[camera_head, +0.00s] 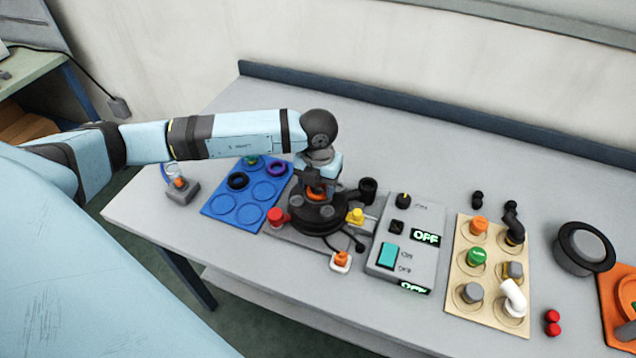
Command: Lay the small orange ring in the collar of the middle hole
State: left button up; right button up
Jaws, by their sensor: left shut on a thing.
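A black round tank top (318,222) sits on a grey base near the middle of the table, with grey round fittings to either side of its centre. My left gripper (317,188) points down over the centre of the tank top and is shut on the small orange ring (315,196). The ring shows only as an orange patch at the fingertips, low over the tank top. The gripper hides the middle hole and its collar. I cannot tell whether the ring touches the collar. My right gripper is not in view.
A blue tray (227,207) with round recesses holds black, purple and green rings at left. Red (275,216) and yellow (355,215) fittings flank the tank. A switch box (407,250) and beige fittings board (462,308) stand to the right. The back table is clear.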

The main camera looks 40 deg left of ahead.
pick_arm(q)
jog(key=shift+f, duration=0.1)
dwell(0.4)
jog(key=o, duration=1.4)
jog(key=shift+c, duration=0.2)
notch_tip(320, 180, up, 7)
jog(key=p, duration=0.3)
jog(key=shift+p, duration=0.35)
dwell(0.5)
